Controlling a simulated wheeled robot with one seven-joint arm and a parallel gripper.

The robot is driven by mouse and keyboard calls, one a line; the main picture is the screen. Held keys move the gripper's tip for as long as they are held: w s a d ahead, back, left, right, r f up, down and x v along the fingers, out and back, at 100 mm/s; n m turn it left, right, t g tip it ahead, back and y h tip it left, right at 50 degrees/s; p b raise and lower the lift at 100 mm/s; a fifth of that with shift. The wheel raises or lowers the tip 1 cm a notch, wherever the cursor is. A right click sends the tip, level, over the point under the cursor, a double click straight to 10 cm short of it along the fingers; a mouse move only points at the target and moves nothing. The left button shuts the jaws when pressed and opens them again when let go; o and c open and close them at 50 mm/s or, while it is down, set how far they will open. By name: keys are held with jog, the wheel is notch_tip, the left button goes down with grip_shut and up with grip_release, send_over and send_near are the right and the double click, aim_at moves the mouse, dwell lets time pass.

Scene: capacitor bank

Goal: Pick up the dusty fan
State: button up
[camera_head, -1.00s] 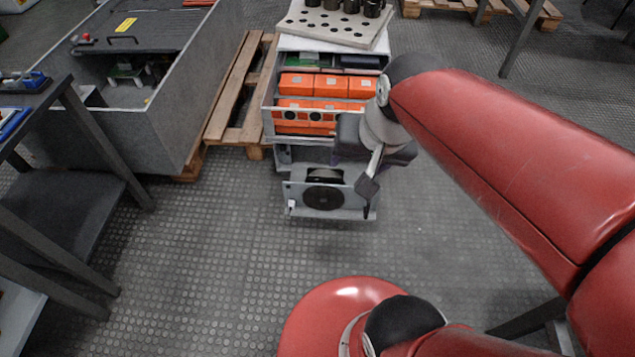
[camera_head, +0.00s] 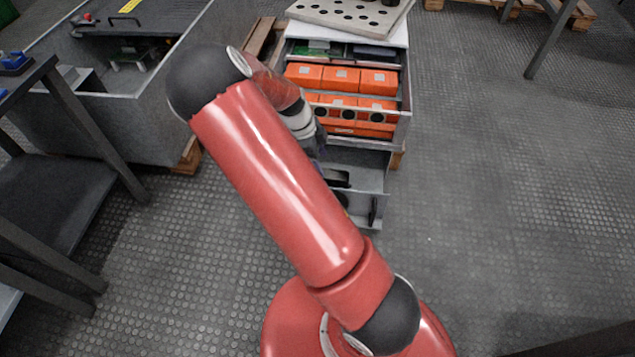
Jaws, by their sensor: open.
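The open lower drawer (camera_head: 372,176) of the grey cabinet shows past the right side of my red arm. A dark rounded part, which looks like the edge of the black fan (camera_head: 343,200), shows in this drawer; my arm covers most of it. My gripper (camera_head: 319,148) is only partly in view beyond my forearm, at the left side of the cabinet just above the open drawer. Its fingertips are hidden, and I cannot see whether they touch the fan. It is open.
Orange boxes (camera_head: 341,78) fill the cabinet's upper compartments. A perforated plate (camera_head: 350,14) lies on top. A large grey bin (camera_head: 150,110) stands to the left, with a dark workbench (camera_head: 58,190) nearer. The floor (camera_head: 480,200) to the right is clear.

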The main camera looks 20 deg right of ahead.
aim_at(326, 173)
jog(key=shift+w+d+f, duration=0.15)
jog(key=shift+w+f, duration=0.1)
jog(key=shift+f, duration=0.2)
jog(key=shift+d+f+m, duration=0.1)
jog(key=shift+f+m, duration=0.2)
jog(key=shift+b+x, duration=0.85)
jog(key=shift+x, duration=2.75)
jog(key=shift+s+f, duration=0.15)
jog(key=shift+f, duration=0.1)
jog(key=c, duration=1.3)
jog(key=shift+o, duration=0.2)
jog(key=shift+r, duration=0.15)
